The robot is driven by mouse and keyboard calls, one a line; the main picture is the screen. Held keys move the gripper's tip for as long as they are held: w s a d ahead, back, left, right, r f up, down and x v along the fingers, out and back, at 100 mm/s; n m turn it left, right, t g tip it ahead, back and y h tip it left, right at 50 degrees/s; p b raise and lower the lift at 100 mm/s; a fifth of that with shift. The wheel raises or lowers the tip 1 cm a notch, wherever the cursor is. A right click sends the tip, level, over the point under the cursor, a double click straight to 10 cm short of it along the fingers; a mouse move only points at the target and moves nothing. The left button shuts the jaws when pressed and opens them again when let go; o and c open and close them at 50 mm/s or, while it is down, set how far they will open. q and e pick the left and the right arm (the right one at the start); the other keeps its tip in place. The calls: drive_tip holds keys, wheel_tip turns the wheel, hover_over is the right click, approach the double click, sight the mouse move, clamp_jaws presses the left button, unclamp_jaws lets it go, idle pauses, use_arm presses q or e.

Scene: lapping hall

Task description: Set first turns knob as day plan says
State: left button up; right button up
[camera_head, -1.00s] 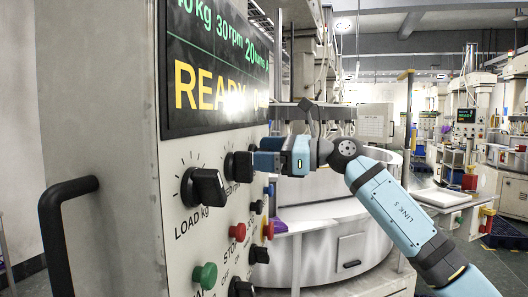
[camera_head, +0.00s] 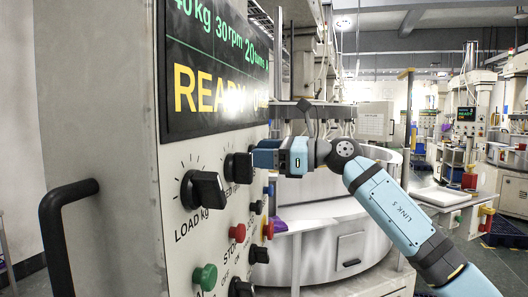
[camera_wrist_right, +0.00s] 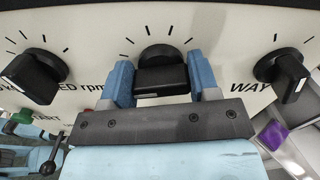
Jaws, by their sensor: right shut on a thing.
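In the right wrist view, my right gripper (camera_wrist_right: 161,85) has its two blue fingers shut on the sides of a black knob (camera_wrist_right: 160,70), the middle one of three. Its label is largely hidden; "WAY" shows to its right. In the head view my right gripper (camera_head: 266,154) reaches the panel beyond the load knob (camera_head: 207,189) and the speed knob (camera_head: 240,168), and the held knob is hidden. The display (camera_head: 215,75) reads 40 kg, 30 rpm, 20 turns and READY, cut off at the right. My left gripper is out of view.
Below the knobs are a red button (camera_head: 237,233), a green button (camera_head: 205,276) and small black switches. A black handle (camera_head: 58,235) juts out at left. Another knob (camera_wrist_right: 291,75) stands right of the held one. A large round metal tub (camera_head: 330,240) stands behind my arm.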

drive_tip(key=shift+r+m+p, duration=0.2)
drive_tip(key=shift+m+p, duration=0.65)
drive_tip(key=shift+m, duration=0.25)
drive_tip(key=m+p, duration=0.2)
drive_tip(key=shift+w+m, duration=0.1)
drive_tip(key=shift+m, duration=0.3)
drive_tip(key=shift+m+p, duration=0.8)
drive_tip(key=shift+m, duration=0.1)
drive_tip(key=shift+w+m+p, duration=0.1)
drive_tip(key=shift+m+p, duration=0.95)
drive_tip(key=shift+m, duration=0.05)
drive_tip(key=shift+f+m+p, duration=0.15)
drive_tip(key=shift+m+p, duration=0.5)
drive_tip(key=shift+m, duration=0.05)
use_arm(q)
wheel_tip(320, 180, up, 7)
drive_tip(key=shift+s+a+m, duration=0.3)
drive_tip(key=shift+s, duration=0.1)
use_arm(e)
drive_tip(key=shift+m, duration=0.3)
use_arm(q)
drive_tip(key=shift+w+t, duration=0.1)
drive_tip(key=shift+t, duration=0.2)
use_arm(e)
drive_tip(key=shift+f, duration=0.1)
